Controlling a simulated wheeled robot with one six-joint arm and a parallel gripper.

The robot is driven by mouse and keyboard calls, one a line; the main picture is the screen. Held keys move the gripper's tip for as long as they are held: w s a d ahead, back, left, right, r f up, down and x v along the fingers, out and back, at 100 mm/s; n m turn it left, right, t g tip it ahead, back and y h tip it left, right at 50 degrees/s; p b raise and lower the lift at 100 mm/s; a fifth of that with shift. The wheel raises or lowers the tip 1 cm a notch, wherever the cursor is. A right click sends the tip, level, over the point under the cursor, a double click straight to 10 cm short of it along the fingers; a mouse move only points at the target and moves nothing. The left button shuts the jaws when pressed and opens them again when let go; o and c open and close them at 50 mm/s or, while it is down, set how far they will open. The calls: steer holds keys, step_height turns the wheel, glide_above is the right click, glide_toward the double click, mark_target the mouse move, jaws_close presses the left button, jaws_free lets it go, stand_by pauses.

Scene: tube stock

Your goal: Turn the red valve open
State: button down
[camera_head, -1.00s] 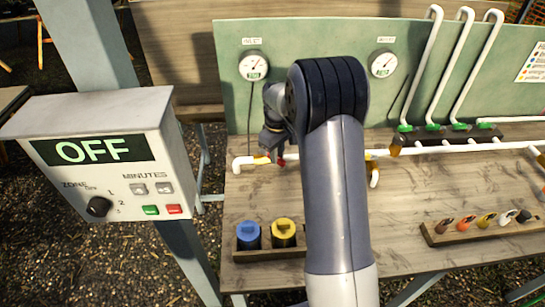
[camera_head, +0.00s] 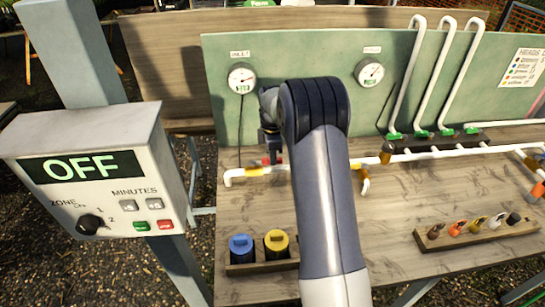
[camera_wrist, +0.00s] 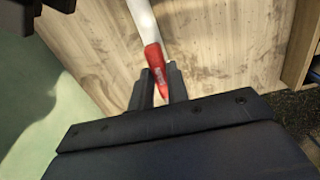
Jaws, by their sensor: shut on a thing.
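The red valve handle (camera_wrist: 154,60) runs between the fingers of my gripper (camera_wrist: 160,86) in the wrist view. The gripper is shut on it. A pale pipe-like length continues from the handle's upper end. In the head view a small patch of the red handle (camera_head: 266,160) shows just above the yellow fitting on the white pipe (camera_head: 236,177). My gripper (camera_head: 270,150) is over that spot, partly hidden by my own arm. How far the valve is turned cannot be told.
A grey control box (camera_head: 90,180) reading OFF stands at the left. An inlet gauge (camera_head: 242,78) is on the green backboard (camera_head: 300,55). A blue-capped (camera_head: 241,246) and a yellow-capped canister (camera_head: 276,244) stand in front. Padlocks sit in a wooden rack (camera_head: 470,236) at right.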

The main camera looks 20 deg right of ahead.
steer(key=shift+w+n, duration=0.2)
steer(key=shift+n, duration=0.1)
steer(key=c, duration=1.4)
jaws_free()
steer(key=shift+o, duration=0.2)
step_height(320, 180, up, 11)
steer(key=b, duration=0.1)
steer(key=shift+f, duration=0.1)
step_height(320, 180, down, 11)
steer(key=shift+r+p, duration=0.1)
steer(key=shift+p, duration=0.4)
steer(key=shift+r, duration=0.15)
